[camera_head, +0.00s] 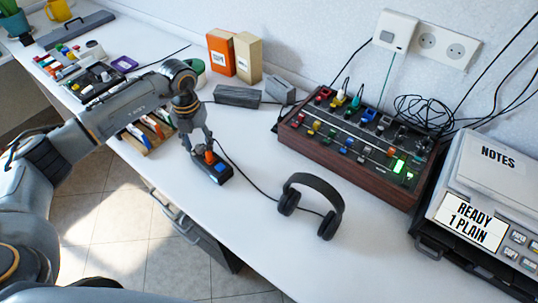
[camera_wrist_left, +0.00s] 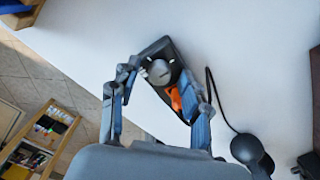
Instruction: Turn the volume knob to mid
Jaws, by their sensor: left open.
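A small black box (camera_head: 215,174) lies on the white desk near its front edge, with an orange part (camera_head: 209,157) on top. In the left wrist view, the box (camera_wrist_left: 150,50) carries a round grey knob (camera_wrist_left: 158,71) and the orange part (camera_wrist_left: 174,98) beside it. No volume label is readable. My left gripper (camera_head: 199,145) is over the box, pointing down. Its fingers (camera_wrist_left: 160,82) are open on either side of the knob and orange part in the wrist view. I cannot tell whether they touch. My right gripper is not in view.
Black headphones (camera_head: 318,190) lie right of the box; a cable runs from the box toward them. A wood-sided mixer (camera_head: 350,171) stands behind. Grey blocks (camera_head: 237,97) and orange and tan boxes (camera_head: 221,54) stand farther back. A grey notes case (camera_head: 482,180) is at right.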

